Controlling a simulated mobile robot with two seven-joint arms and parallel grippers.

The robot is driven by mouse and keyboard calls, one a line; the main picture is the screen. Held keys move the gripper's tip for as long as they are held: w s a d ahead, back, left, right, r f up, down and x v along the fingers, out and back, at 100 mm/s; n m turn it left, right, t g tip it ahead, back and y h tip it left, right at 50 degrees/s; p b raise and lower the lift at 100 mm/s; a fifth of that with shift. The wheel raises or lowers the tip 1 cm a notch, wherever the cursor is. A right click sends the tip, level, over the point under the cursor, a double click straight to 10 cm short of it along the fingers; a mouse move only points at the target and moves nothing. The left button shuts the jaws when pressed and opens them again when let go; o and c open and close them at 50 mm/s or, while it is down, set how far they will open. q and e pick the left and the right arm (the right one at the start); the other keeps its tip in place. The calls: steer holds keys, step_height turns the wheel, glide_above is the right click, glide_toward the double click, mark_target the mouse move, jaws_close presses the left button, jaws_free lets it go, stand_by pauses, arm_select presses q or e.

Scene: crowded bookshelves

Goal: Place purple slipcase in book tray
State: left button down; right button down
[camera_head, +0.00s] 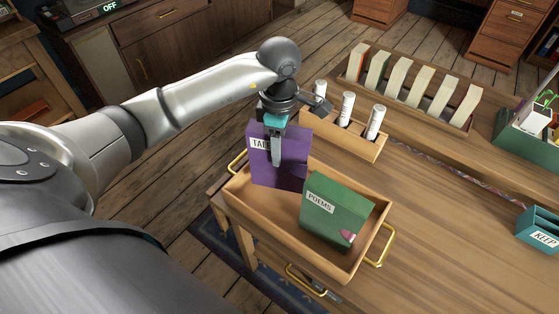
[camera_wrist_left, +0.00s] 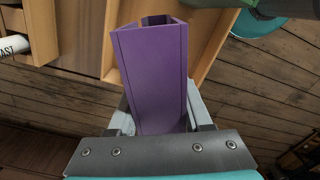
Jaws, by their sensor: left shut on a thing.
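The purple slipcase (camera_head: 281,158) hangs upright from my left gripper (camera_head: 277,148), over the far left part of the book tray. It bears a white label that is partly hidden by the gripper. In the left wrist view the purple slipcase (camera_wrist_left: 152,75) sits between the fingers of my left gripper (camera_wrist_left: 158,118), which is shut on it. The book tray (camera_head: 265,222) is wooden with brass handles. I cannot tell whether the slipcase touches the tray floor. A green slipcase labelled POEMS (camera_head: 335,212) stands in the tray's right half. My right gripper is not in view.
Behind the tray stands a wooden holder (camera_head: 345,138) with several white rolls. A long rack of upright books (camera_head: 410,85) is farther back. A teal box marked KEEP (camera_head: 540,232) sits at the right. The table right of the tray is clear.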

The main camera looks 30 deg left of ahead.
mark_target(291, 176)
arm_select(q)
step_height(291, 176, down, 4)
steer(key=shift+f+b, duration=0.15)
steer(key=shift+b, duration=0.35)
steer(key=shift+f, duration=0.1)
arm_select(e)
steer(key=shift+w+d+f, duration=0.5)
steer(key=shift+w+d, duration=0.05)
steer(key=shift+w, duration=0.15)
arm_select(q)
steer(key=c, duration=0.8)
jaws_free()
steer(key=shift+f, duration=0.1)
steer(key=o, duration=0.5)
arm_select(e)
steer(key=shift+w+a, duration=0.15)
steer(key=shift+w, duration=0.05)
